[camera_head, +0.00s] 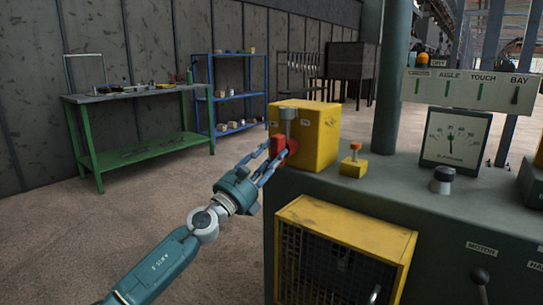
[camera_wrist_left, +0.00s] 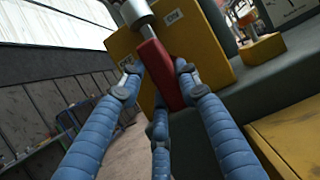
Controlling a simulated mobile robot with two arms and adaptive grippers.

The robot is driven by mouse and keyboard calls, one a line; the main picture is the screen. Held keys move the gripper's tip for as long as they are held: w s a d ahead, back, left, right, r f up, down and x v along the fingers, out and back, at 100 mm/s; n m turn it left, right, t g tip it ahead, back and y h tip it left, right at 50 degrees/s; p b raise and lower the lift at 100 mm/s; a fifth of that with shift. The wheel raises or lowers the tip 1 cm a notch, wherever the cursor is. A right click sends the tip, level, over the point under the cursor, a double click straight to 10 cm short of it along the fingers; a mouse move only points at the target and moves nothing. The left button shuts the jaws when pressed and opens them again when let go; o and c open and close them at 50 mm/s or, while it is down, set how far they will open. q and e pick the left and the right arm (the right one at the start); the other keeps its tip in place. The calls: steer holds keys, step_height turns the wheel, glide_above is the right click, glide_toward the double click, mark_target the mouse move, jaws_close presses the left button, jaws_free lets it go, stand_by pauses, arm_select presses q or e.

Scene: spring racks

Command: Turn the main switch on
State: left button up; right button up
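The main switch appears to be the yellow box (camera_head: 318,135) on the left end of the grey console, with a red handle (camera_head: 279,147) on a grey metal shaft (camera_head: 288,120). In the left wrist view the red handle (camera_wrist_left: 158,68) hangs down from the shaft, in front of the yellow box (camera_wrist_left: 200,48) with its small labels. My left gripper (camera_head: 268,152) is at the handle, its blue fingers on both sides of it. In the wrist view its fingers (camera_wrist_left: 157,80) flank the handle closely; whether they press on it is unclear. My right gripper is not in view.
The grey console (camera_head: 375,195) carries a small yellow box with an orange button (camera_head: 354,160), a black knob (camera_head: 443,180) and a dial gauge (camera_head: 455,138). A yellow-framed grille (camera_head: 345,245) is on its front. A green workbench (camera_head: 140,140) and blue shelf (camera_head: 232,95) stand behind.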

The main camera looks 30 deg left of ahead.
arm_select(q)
steer(key=o, duration=0.4)
steer(key=v, duration=1.2)
steer(key=shift+f, duration=0.15)
